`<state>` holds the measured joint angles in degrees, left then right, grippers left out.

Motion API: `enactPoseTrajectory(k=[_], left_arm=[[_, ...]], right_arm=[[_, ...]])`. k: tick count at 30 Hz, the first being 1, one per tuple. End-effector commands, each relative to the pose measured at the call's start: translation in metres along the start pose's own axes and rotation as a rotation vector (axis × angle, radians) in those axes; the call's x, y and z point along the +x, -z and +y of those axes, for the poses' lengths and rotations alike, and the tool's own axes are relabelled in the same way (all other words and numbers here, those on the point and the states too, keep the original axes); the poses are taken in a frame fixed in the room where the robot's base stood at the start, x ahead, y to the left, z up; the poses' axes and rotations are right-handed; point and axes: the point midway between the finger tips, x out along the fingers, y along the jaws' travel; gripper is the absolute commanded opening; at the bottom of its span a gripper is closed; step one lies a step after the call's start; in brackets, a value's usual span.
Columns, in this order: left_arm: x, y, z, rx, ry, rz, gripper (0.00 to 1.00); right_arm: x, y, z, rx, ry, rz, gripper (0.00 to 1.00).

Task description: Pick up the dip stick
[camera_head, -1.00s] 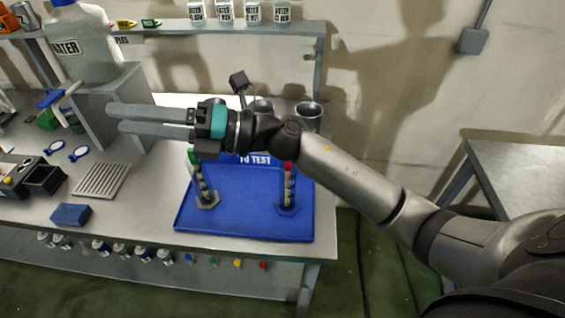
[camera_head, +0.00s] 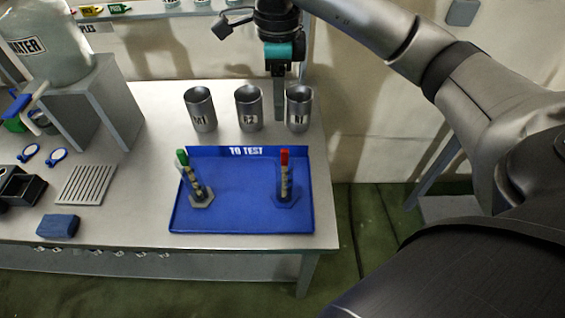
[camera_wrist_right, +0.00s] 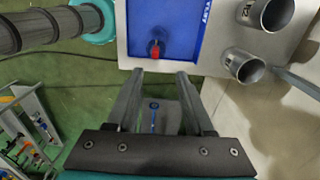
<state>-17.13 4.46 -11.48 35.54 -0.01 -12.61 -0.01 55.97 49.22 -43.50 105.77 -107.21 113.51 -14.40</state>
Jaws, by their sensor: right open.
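No dip stick can be made out for certain. Three metal cups stand at the back of the bench: a left one (camera_head: 200,112), a middle one (camera_head: 248,110) and a right one (camera_head: 299,108). Their insides look dark. My right gripper (camera_head: 279,112) points down by the right and middle cups, open and empty. Its two fingers stand apart in the right wrist view (camera_wrist_right: 160,75), where two cups (camera_wrist_right: 243,66) show at the upper right. My left gripper is not in view.
A blue sponge (camera_head: 58,226), a metal rack (camera_head: 86,184) and a water container (camera_head: 45,50) are to the left. Bare bench lies between rack and tray.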

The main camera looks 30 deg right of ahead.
Motion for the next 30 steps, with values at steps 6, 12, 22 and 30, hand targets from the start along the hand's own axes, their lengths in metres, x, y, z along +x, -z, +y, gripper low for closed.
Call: enactPoseTrajectory(k=[6,12,22,30], left_arm=[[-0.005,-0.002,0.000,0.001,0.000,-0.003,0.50],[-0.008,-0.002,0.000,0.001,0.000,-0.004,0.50],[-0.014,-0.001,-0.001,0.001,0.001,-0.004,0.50],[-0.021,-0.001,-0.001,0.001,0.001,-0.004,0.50]], right_arm=[[0.045,0.001,0.003,-0.001,-0.008,0.004,0.53],[0.080,0.000,0.002,-0.001,-0.006,0.000,0.53],[0.104,0.003,0.006,-0.001,-0.007,0.000,0.53],[0.138,0.005,0.009,0.000,-0.006,-0.003,0.53]])
